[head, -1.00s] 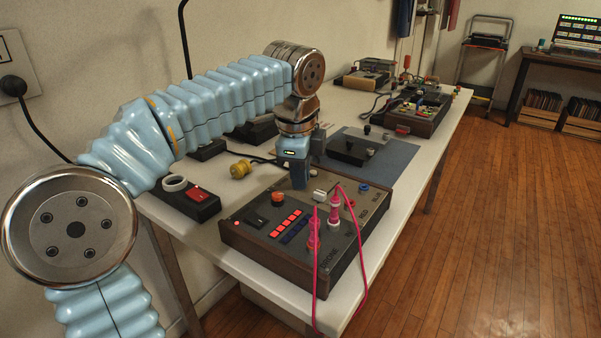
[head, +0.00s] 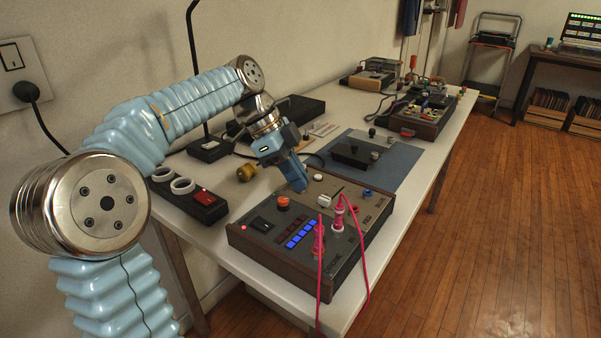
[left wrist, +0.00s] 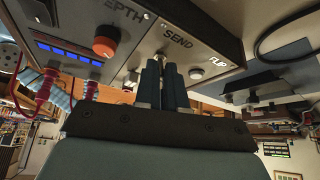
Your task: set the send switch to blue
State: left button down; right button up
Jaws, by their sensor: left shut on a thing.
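The device box (head: 268,262) has wood-coloured sides and a dark panel. It lies on the bench in the head view. My left gripper (head: 303,188) tilts down onto the panel's far part. In the left wrist view my left gripper (left wrist: 162,60) is shut beside the SEND label (left wrist: 178,38). The send switch itself is hidden between the fingers. A row of lamps (head: 301,235) on the panel is lit blue; they also glow in the left wrist view (left wrist: 68,52). The row beside it (head: 287,229) is dark. My right gripper is out of view.
An orange knob (head: 283,203), a white knob (head: 324,200) and pink cables (head: 338,215) stand on the panel near my left gripper. A black switch box (head: 190,195) lies to the left. A blue-grey mat (head: 392,172) with another device is behind.

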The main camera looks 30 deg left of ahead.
pick_arm(q)
jog(key=shift+a+f+h+b, duration=0.15)
jog(key=shift+a+h, duration=0.1)
jog(key=shift+h, duration=0.5)
jog(key=shift+a+f+h+b, duration=0.15)
jog(key=shift+a+h, duration=0.1)
jog(key=shift+h, duration=0.5)
jog(key=c, duration=1.2)
grip_release()
jog(key=p+v, duration=0.3)
jog(key=v, duration=1.1)
jog(key=shift+w+a+f, duration=0.15)
